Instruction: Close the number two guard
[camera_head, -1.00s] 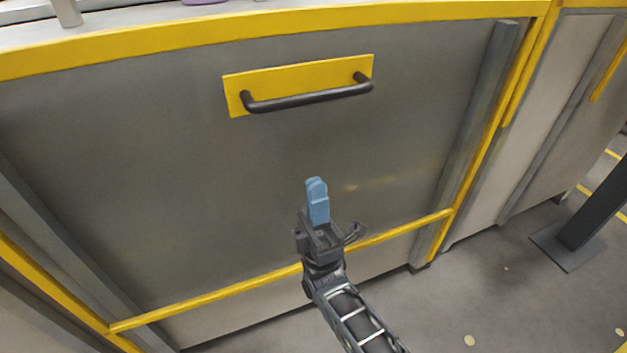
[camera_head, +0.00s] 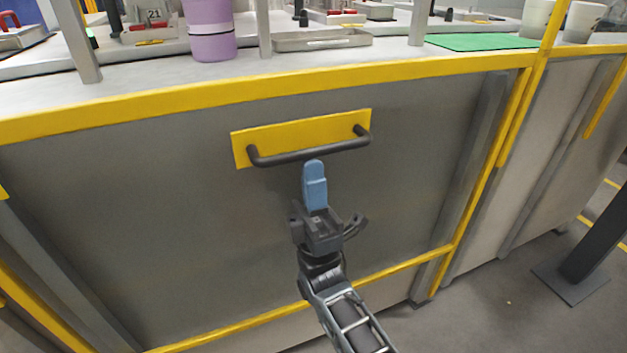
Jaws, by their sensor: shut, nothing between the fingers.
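The guard is a large grey panel (camera_head: 130,190) in a yellow-edged frame. A black bar handle (camera_head: 310,153) is fixed on a yellow plate (camera_head: 300,130) near its top. No number shows on the panel. My gripper (camera_head: 314,165) is shut and empty, its blue fingers together. The fingertips are just below the middle of the handle in the picture. I cannot tell whether they touch the handle or the panel.
Above the panel's yellow top rail (camera_head: 200,98) is a worktop with a purple cup (camera_head: 209,28), a grey tray (camera_head: 322,40), a green mat (camera_head: 482,42) and pale cups (camera_head: 583,22). A dark post (camera_head: 600,235) stands at right on the floor.

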